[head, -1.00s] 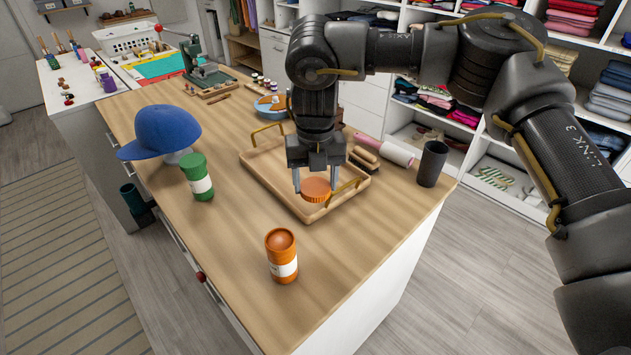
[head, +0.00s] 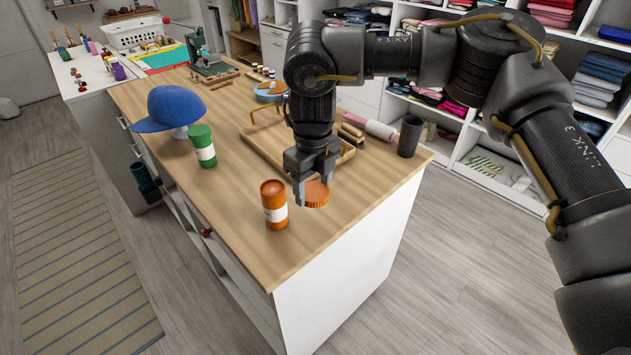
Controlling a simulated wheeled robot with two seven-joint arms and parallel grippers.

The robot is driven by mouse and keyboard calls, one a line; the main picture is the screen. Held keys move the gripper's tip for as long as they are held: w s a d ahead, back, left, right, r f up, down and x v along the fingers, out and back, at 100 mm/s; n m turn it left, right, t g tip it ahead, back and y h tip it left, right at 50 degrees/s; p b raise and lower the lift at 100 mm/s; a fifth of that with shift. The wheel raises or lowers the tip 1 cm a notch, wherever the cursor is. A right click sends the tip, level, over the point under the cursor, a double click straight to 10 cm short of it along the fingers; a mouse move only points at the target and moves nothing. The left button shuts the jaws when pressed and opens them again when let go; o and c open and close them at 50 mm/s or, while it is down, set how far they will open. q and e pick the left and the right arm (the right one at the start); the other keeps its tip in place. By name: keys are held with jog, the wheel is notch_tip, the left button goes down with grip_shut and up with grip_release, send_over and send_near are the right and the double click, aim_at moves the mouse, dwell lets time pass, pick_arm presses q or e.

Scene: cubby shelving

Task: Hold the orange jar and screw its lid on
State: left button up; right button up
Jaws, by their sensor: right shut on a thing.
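The orange jar (head: 274,206) stands upright on the wooden counter near its front edge, with no lid on its top and a white label on its side. My right gripper (head: 314,192) is shut on the orange lid (head: 317,195) and holds it just to the right of the jar, at about the height of the jar's upper part in the picture. The lid looks roughly level. Whether it touches the jar is hard to tell, but they look slightly apart. My left gripper is not in view.
A wooden tray (head: 262,150) with brass handles lies behind the gripper. A green jar (head: 203,150) and a blue cap (head: 170,108) on a stand are at the left. A dark cup (head: 409,137) and a pink roller (head: 378,130) are at the right. The counter's front is clear.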

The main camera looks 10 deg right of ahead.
jog(key=shift+s+a+f+n, duration=0.15)
jog(key=shift+s+n, duration=0.15)
jog(key=shift+n, duration=0.6)
jog(key=shift+s+a+n, duration=0.15)
jog(key=shift+s+n, duration=0.15)
jog(key=shift+n, duration=0.5)
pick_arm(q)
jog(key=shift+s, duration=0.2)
pick_arm(e)
jog(key=s+a+f+n, duration=0.1)
jog(key=s+f+n, duration=0.2)
jog(key=s+n, duration=0.4)
jog(key=s+a+f+n, duration=0.2)
jog(key=s+n, duration=0.6)
jog(key=n, duration=1.1)
jog(key=shift+f, duration=0.75)
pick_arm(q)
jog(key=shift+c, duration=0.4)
pick_arm(e)
jog(key=shift+a, duration=0.1)
